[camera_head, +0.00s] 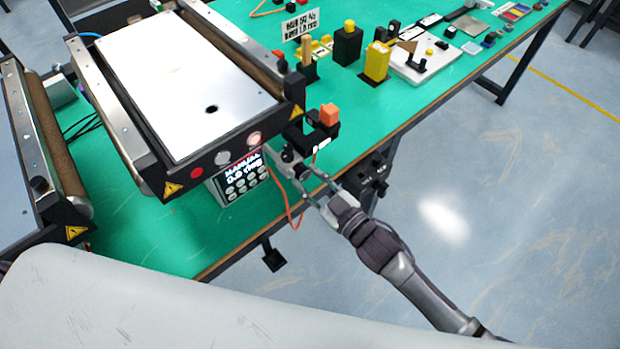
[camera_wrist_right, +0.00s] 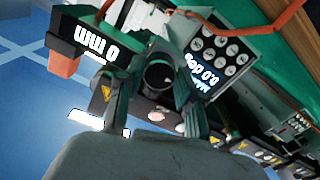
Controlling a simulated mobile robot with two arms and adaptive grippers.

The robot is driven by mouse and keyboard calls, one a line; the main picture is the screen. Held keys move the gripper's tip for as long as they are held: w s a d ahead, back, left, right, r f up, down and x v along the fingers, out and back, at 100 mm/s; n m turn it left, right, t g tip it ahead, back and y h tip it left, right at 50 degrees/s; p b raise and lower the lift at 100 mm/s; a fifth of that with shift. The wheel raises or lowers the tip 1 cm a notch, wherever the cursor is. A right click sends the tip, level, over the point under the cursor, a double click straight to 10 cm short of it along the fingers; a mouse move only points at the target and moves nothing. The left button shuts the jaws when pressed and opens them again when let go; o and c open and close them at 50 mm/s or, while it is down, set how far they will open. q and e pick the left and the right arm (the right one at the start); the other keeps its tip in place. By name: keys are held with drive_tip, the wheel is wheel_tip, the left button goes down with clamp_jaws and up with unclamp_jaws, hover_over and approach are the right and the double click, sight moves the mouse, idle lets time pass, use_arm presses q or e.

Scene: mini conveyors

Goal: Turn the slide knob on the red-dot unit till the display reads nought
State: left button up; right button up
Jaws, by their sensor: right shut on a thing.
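The near conveyor unit (camera_head: 138,165) has a red round button (camera_head: 197,173) on its front. At its right corner is a black slide (camera_head: 312,140) with an orange block (camera_head: 329,114) on top. In the right wrist view, the slide's small display (camera_wrist_right: 97,46) is upside down and reads 0 mm. My right gripper (camera_head: 291,172) is at the slide's front end, shut on a dark round knob (camera_wrist_right: 158,77), which shows between its fingers in the wrist view. The gripper partly hides the slide body. My left gripper is out of view.
A keypad box (camera_head: 240,178) beside the gripper reads MANUAL with a 0.0 deg value. An orange cable (camera_head: 288,208) hangs close to my fingers. A yellow block (camera_head: 377,62) and a black block (camera_head: 347,45) stand farther back on the green table (camera_head: 440,78). Open floor lies right.

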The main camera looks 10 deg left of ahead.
drive_tip(key=shift+n, duration=0.6)
drive_tip(key=o, duration=1.2)
drive_tip(key=shift+c, duration=0.2)
drive_tip(key=v, duration=1.2)
